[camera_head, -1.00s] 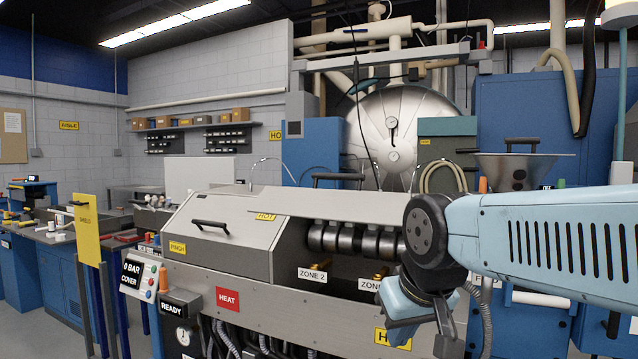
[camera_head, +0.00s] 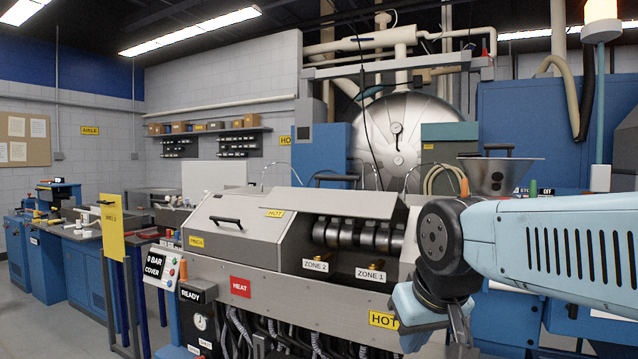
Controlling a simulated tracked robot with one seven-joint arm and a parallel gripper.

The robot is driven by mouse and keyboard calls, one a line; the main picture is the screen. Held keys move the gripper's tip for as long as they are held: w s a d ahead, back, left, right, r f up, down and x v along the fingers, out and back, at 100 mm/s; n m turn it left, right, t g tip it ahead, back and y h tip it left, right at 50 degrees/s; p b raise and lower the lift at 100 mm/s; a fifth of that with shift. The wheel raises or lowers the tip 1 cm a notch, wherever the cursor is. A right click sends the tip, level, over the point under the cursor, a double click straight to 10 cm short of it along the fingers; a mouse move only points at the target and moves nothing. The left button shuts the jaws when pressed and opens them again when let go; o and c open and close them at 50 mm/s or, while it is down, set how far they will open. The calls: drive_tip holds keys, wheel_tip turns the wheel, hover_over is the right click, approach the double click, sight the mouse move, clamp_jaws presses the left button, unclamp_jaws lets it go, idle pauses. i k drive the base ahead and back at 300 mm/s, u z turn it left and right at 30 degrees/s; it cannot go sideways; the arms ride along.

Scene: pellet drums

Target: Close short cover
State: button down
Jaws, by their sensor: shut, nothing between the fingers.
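The machine has two grey covers along its top. The left cover (camera_head: 236,232), with a black handle (camera_head: 225,220) and a yellow PINCH label, is down with its front sloping. The right cover (camera_head: 345,203), marked HOT, stands raised, and the banded barrel (camera_head: 352,235) shows below it; a black handle (camera_head: 336,179) shows at its upper back edge. I cannot tell for sure which is the short cover. My gripper (camera_head: 460,327) hangs at the lower right in front of the machine, shut and empty, apart from both covers. Its tips are hard to see near the bottom edge.
A control panel (camera_head: 160,266) reads "0 BAR COVER", above a READY sign (camera_head: 191,294). A yellow SHIELD plate (camera_head: 112,228) stands at left. ZONE 2 (camera_head: 316,266) and ZONE 1 (camera_head: 370,275) labels sit under the barrel. A metal hopper (camera_head: 499,176) is behind my arm.

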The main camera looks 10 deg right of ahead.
sight(353, 202)
drive_tip(key=z, duration=0.15)
drive_tip(key=i, duration=0.9)
drive_tip(key=u, duration=0.1)
